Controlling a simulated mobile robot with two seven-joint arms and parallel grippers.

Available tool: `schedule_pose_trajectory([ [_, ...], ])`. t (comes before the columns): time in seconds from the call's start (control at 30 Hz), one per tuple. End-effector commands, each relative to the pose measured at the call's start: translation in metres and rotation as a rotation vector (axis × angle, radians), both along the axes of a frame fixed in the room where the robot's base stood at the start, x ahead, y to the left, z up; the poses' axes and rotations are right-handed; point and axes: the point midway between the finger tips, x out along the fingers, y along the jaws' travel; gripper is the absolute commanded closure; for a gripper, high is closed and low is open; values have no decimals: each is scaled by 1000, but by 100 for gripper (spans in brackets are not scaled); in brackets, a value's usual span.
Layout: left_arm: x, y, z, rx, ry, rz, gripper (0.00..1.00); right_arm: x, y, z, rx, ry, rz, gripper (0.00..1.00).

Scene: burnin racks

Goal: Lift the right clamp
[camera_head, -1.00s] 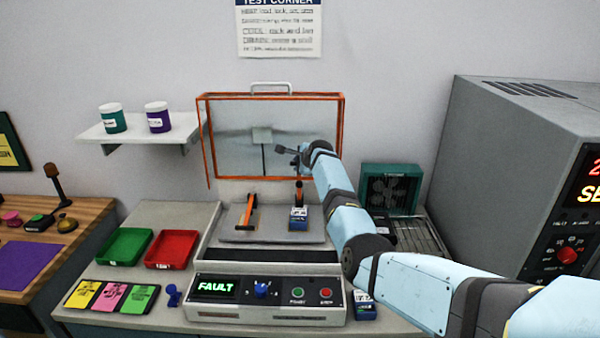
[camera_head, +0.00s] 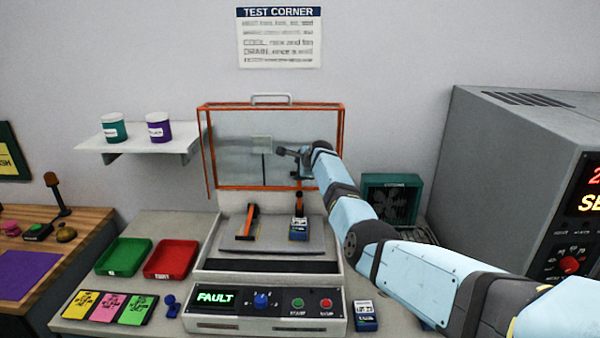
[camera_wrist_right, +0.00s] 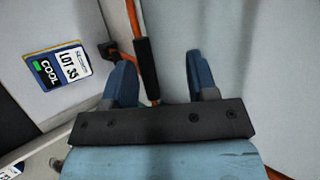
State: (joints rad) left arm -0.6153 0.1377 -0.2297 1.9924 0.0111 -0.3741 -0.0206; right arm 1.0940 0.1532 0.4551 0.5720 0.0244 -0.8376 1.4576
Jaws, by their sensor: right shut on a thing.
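The right clamp (camera_head: 299,205) is an orange bar with a black grip, upright at the right of the grey fixture plate (camera_head: 268,240). A blue module (camera_head: 298,230) with a white label lies at its foot. In the right wrist view the clamp's black grip (camera_wrist_right: 146,65) lies between my blue fingers, nearer the left one. My right gripper (camera_head: 298,165) is at the clamp's top, shut on it; it also shows in the right wrist view (camera_wrist_right: 160,75). The contact itself is unclear. The left clamp (camera_head: 248,222) leans on the plate's left. My left gripper is out of view.
An orange-framed clear lid (camera_head: 230,105) stands raised behind the fixture. A green tray (camera_head: 123,257) and a red tray (camera_head: 172,259) sit left. A teal fan box (camera_head: 390,198) stands right, and a big grey oven (camera_head: 500,170) further right. The control panel (camera_head: 265,308) reads FAULT.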

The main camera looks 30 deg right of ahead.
Motion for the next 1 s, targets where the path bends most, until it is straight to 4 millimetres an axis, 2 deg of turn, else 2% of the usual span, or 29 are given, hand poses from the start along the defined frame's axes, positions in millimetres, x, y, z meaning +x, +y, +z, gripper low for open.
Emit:
schedule_pose_trajectory([
  [0.33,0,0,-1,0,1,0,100,-1,0,-3,-2,2,-1,58],
  [0.53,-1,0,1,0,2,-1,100,-9,1,4,-2,2,-1,58],
  [0.77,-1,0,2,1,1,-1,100,-33,2,24,-2,-1,0,58],
  [1.0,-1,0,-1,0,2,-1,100,-68,4,53,-2,-2,1,58],
])
